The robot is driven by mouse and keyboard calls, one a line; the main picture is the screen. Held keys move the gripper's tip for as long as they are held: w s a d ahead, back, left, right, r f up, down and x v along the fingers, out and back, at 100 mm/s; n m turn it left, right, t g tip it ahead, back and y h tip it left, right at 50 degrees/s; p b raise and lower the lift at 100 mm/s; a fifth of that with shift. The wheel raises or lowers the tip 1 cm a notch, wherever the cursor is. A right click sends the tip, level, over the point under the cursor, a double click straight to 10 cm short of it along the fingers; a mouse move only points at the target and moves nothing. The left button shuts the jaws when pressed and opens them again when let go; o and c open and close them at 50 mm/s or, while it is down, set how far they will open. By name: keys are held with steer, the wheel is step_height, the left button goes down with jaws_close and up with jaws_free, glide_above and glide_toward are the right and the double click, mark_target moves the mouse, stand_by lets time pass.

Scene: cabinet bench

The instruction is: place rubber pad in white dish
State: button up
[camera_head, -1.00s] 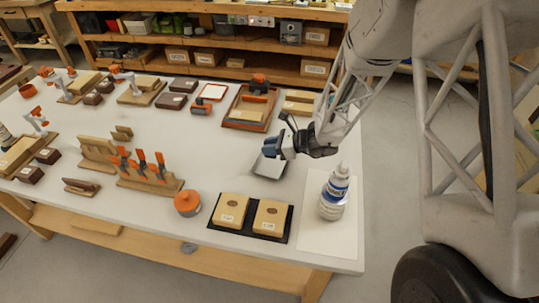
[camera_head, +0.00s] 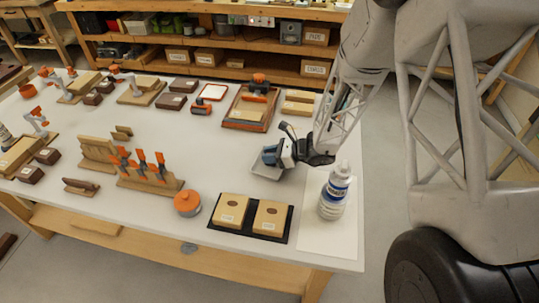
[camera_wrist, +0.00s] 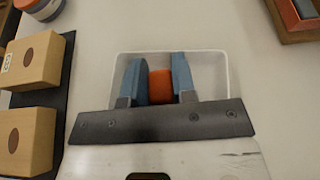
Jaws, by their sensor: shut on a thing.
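The white dish (camera_head: 262,173) is a shallow square tray on the bench, under my gripper (camera_head: 271,155). In the wrist view the dish (camera_wrist: 227,72) shows as a pale rim around my blue fingers (camera_wrist: 160,75). The fingers are shut on an orange-red block, which I take as the rubber pad (camera_wrist: 160,88). The pad is over the dish's inside in that view; whether it touches the floor I cannot tell. In the head view the pad is hidden by the gripper.
Two wooden blocks (camera_head: 231,210) sit on a black mat in front of the dish. A white bottle (camera_head: 333,198) stands on a pale sheet at right. An orange-lidded jar (camera_head: 187,203) and a rack of orange-handled tools (camera_head: 150,179) are to the left. A red-edged tray (camera_head: 248,119) lies behind.

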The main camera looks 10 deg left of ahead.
steer(key=shift+f, duration=0.15)
steer(key=o, duration=0.9)
steer(key=shift+d+r, duration=0.1)
steer(key=shift+r, duration=0.1)
steer(key=shift+v, duration=5.9)
